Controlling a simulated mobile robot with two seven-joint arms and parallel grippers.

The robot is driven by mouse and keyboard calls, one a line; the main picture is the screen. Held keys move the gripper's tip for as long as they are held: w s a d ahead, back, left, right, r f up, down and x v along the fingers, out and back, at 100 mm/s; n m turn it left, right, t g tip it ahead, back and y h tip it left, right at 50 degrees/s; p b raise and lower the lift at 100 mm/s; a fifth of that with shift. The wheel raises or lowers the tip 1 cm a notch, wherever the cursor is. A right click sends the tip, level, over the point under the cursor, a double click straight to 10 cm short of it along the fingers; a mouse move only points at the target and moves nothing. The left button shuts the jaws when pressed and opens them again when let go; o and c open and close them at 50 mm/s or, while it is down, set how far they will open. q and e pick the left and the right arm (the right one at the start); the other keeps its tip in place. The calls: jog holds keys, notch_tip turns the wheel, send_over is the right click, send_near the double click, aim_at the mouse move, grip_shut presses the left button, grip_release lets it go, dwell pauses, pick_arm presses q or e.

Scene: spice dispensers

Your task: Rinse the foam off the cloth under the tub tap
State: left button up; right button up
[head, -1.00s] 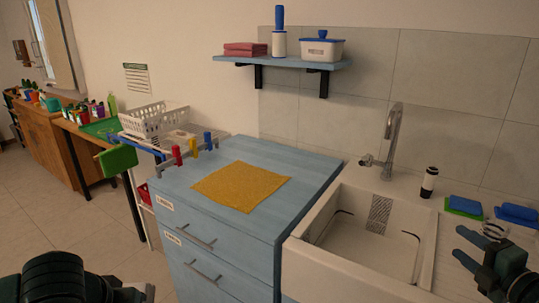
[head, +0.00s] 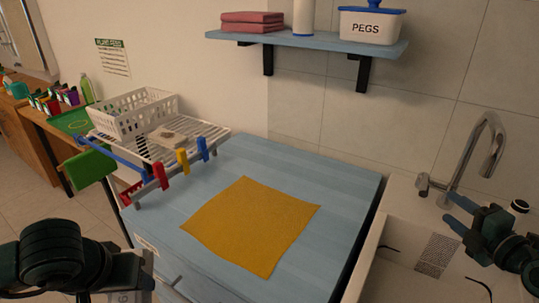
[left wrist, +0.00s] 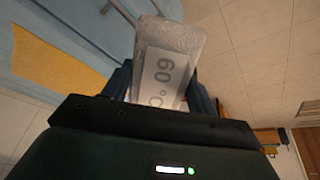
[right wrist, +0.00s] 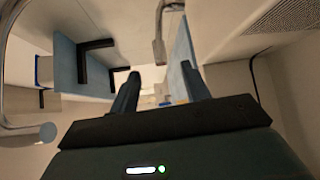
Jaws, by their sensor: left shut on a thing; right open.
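A yellow cloth (head: 250,225) lies flat on the blue cabinet top; I see no foam on it. The tub (head: 395,252) is at the lower right, with its chrome tap (head: 485,150) behind it. My right gripper (head: 455,212) is open and empty over the tub, in front of the tap's base. It also shows open in the right wrist view (right wrist: 158,85). In the head view, this gripper is at the lower left, left of the cabinet, mostly hidden by my arm.
A rack with coloured pegs (head: 182,160) and a white basket (head: 135,115) stand left of the cloth. A wall shelf (head: 310,42) holds folded red cloths (head: 252,22) and a tub marked PEGS (head: 368,27). The cabinet top (head: 320,175) is clear around the cloth.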

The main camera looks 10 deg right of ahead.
aim_at(420, 185)
pick_arm(q)
jog(key=shift+s+r+p, duration=0.1)
jog(key=shift+r+p, duration=0.2)
jog(key=shift+r, duration=0.15)
notch_tip(420, 185, up, 2)
jog(key=shift+r+p, duration=0.2)
jog(key=shift+p, duration=1)
pick_arm(e)
jog(key=w, duration=0.6)
jog(key=w+f, duration=0.1)
jog(key=w, duration=0.3)
jog(key=shift+a, duration=0.35)
pick_arm(q)
jog(key=shift+r, duration=0.1)
pick_arm(e)
jog(key=shift+w+a+f, duration=0.1)
jog(key=shift+w+f, duration=0.15)
jog(key=shift+w, duration=0.5)
jog(key=shift+c, duration=0.6)
grip_shut()
